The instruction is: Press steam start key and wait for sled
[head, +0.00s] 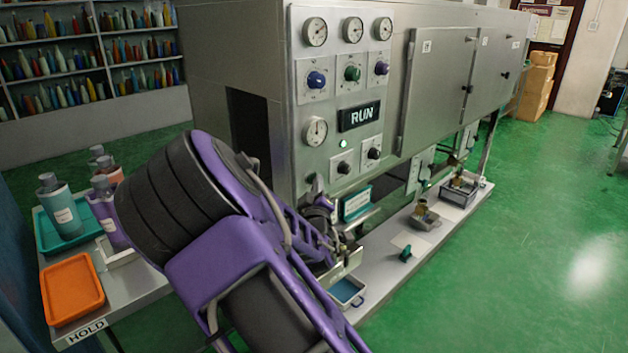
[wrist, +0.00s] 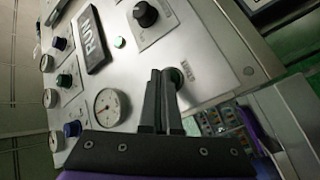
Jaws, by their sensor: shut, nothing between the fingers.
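The steam machine's grey control panel (head: 330,80) fills the middle of the head view. My gripper (head: 318,187) is shut and empty in front of the panel's lower left part. In the wrist view my gripper (wrist: 161,74) points at the panel, its tips beside a dark green round key (wrist: 178,77). The fingers partly cover this key, and I cannot tell whether they touch it. I cannot pick out the sled.
Gauges and coloured knobs (head: 352,74) cover the panel. A low shelf (head: 430,235) along the machine holds small trays and fittings. At left, a side table carries an orange tray (head: 72,288) and several bottles. The green floor (head: 540,230) at right is clear.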

